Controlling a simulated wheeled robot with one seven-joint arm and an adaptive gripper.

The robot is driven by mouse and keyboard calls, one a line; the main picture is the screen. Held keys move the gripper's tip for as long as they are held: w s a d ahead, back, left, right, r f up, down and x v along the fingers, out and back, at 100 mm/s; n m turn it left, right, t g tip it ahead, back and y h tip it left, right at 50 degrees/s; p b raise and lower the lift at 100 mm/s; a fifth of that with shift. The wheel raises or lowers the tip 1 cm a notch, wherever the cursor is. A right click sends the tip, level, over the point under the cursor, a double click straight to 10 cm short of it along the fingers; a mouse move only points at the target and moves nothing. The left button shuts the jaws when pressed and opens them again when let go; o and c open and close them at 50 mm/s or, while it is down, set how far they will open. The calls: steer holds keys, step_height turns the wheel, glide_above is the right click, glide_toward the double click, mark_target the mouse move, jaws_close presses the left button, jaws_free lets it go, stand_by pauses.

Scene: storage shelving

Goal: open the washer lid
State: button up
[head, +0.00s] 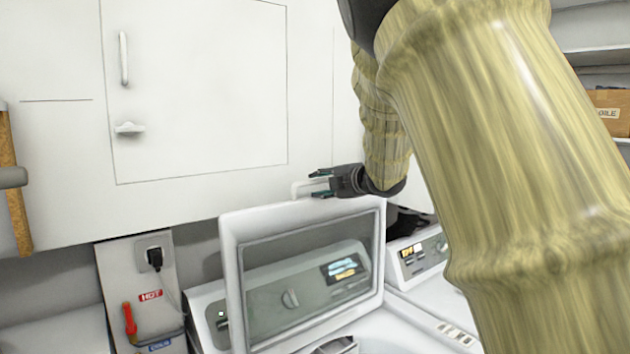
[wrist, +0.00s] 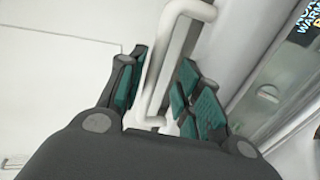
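The washer lid (head: 230,262), a white frame with a dark glass window, stands raised and steeply tilted above the washer (head: 205,305) in the head view. A white bar handle (head: 297,188) sticks up from its top edge. My gripper (head: 318,184) is at this handle, coming from the right. In the wrist view the handle (wrist: 172,62) runs between the two teal-padded fingers of my gripper (wrist: 160,85). The fingers are apart, with a gap showing beside the bar. Whether one pad touches the bar is unclear. My arm hides part of the right side.
A white cabinet (head: 200,90) hangs behind and above the lid. A wall panel (head: 118,262) with a plug and red valve is at left. A second machine (head: 420,252) stands right of the washer. Shelves with a cardboard box (head: 608,112) are at far right.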

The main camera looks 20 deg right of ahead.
steer(key=shift+w+a+r, duration=0.15)
steer(key=shift+w+a, duration=0.05)
steer(key=shift+w, duration=0.25)
steer(key=shift+a+r+p, duration=0.2)
steer(key=shift+a+p, duration=0.05)
steer(key=shift+p, duration=0.1)
steer(key=shift+w+a+f, duration=0.15)
steer(key=shift+w+f, duration=0.3)
steer(key=shift+w, duration=0.3)
steer(key=shift+s+r, duration=0.2)
steer(key=shift+s, duration=0.05)
steer(key=shift+c, duration=1.2)
jaws_close()
